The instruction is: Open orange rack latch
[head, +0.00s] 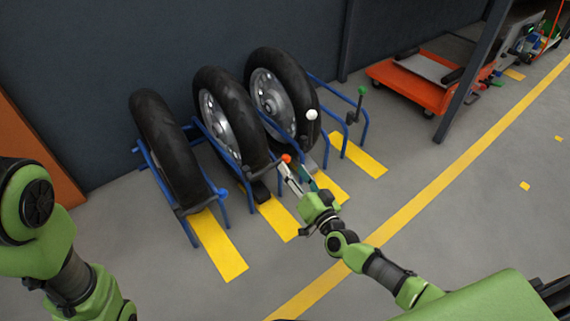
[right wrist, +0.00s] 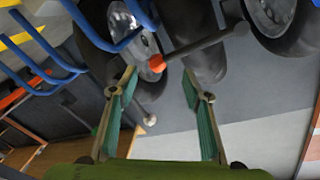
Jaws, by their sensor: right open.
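The orange latch knob (head: 286,158) sits at the front of the blue rack that holds the middle tire (head: 222,118). My right gripper (head: 294,172) is open, with its fingertips close to this knob. In the right wrist view the orange knob (right wrist: 157,63) appears between and just beyond the open fingertips (right wrist: 160,78), at the end of a dark lever (right wrist: 205,45). I cannot tell whether a finger touches it. My left arm shows at the left edge of the head view, but its gripper is out of frame.
Neighbouring racks have a blue knob (head: 222,193), a white knob (head: 312,114) and a green knob (head: 362,90). Tires stand left (head: 163,135) and right (head: 283,85) of the middle one. An orange cart (head: 405,88) is at the back right. The floor in front is clear.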

